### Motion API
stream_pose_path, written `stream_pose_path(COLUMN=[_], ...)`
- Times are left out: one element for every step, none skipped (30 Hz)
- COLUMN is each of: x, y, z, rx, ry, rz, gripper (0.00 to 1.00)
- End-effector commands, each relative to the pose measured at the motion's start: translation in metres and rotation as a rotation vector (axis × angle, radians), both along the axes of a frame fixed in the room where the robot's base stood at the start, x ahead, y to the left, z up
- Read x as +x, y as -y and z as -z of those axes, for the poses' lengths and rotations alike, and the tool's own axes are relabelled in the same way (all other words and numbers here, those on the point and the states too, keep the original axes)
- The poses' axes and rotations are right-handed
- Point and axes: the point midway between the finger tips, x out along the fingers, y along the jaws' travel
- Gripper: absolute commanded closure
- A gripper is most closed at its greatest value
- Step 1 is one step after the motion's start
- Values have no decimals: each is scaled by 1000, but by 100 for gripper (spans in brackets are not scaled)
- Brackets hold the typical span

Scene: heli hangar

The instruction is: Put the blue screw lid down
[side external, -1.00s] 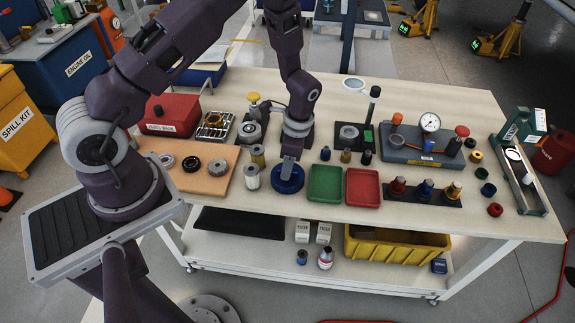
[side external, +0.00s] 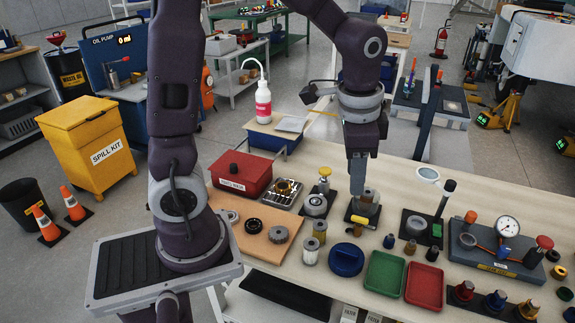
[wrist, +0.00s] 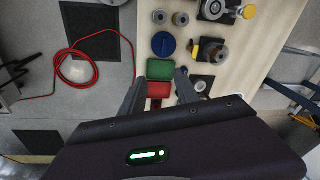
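The blue screw lid (side external: 346,259) lies flat on the bench top, between the small metal cylinders and the green tray (side external: 384,273). It also shows in the wrist view (wrist: 164,44), beyond my fingertips and clear of them. My gripper (side external: 357,192) is raised above the bench and points down; in the side view it appears in front of the black pad with a metal cylinder and yellow part. In the wrist view my gripper (wrist: 161,76) has its two fingers apart, with nothing held between them.
A red tray (side external: 424,286) sits right of the green one. A wooden board (side external: 258,245) with rings and a red box (side external: 241,176) are to the left. A gauge fixture (side external: 497,255) stands at right. Small cylinders (side external: 310,251) stand close left of the lid.

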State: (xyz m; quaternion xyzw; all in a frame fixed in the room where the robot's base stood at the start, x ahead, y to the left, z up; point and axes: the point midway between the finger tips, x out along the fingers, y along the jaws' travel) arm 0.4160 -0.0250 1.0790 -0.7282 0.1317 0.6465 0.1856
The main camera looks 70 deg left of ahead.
Motion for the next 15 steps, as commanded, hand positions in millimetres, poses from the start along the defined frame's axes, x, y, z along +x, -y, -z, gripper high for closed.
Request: stream_pose_path(x=[-22, -38, -59, -74, -89, -107, -119, -129, -140, -146, -151, -156, -158, -159, -160], y=[4, 6, 9, 12, 13, 15, 17, 18, 19, 20, 20, 21, 21, 21, 21], z=[-28, -41, -56, -64, -70, -76, -78, -80, -80, -80, -80, -80, -79, -79, -79], rx=[-20, -36, -58, -75, -90, -112, -126, -139, -154, -164, -172, -180, -184, -186, -187], ry=[68, 105, 151, 186, 216, 254, 279, 299, 322, 336, 346, 358, 362, 365, 366], rz=[-60, -103, -159, -199, -236, -282, -311, -337, -366, -384, -398, -412, -419, -423, -426], gripper=[62, 62, 62, 62, 62, 62, 62, 62, 62, 62, 62, 62, 62, 62, 62])
